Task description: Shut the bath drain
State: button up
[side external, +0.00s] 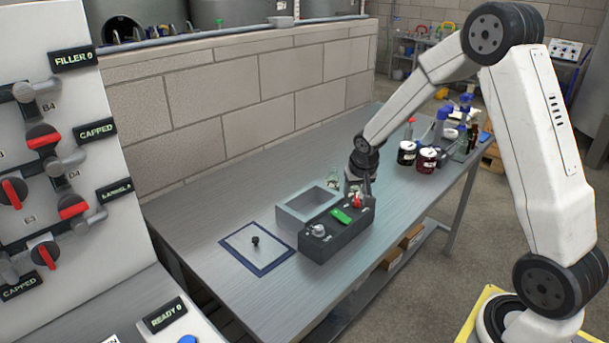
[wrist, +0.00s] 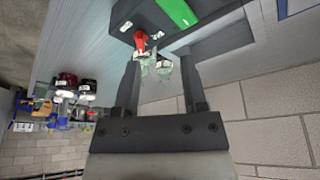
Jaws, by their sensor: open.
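The bath (side external: 291,207) is a grey open-topped basin on the steel table. A dark control box (side external: 318,246) with a green panel (side external: 341,216) and a grey knob (side external: 319,230) stands along its front side. A small red handle (side external: 357,201) sits at the box's right end; it also shows in the wrist view (wrist: 141,40). I take it for the drain handle, but no label is readable. My gripper (side external: 356,190) points down just above the red handle. In the wrist view my gripper (wrist: 160,72) is open, with the handle beyond the fingertips; contact cannot be told.
Clear glassware (side external: 333,174) stands behind my gripper. Dark jars (side external: 407,153) and a rack of bottles stand at the table's far right end. A blue-edged mat (side external: 244,258) with a small black knob lies left of the bath. A brick wall borders the back.

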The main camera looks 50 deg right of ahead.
jog(key=m, duration=0.2)
send_near(357, 198)
jog(key=f, duration=0.1)
jog(key=shift+w+a+f+h, duration=0.1)
jog(key=shift+f+h, duration=0.1)
jog(key=shift+h, duration=0.2)
jog(key=shift+f, duration=0.1)
jog(key=shift+x, duration=3.75)
grip_shut()
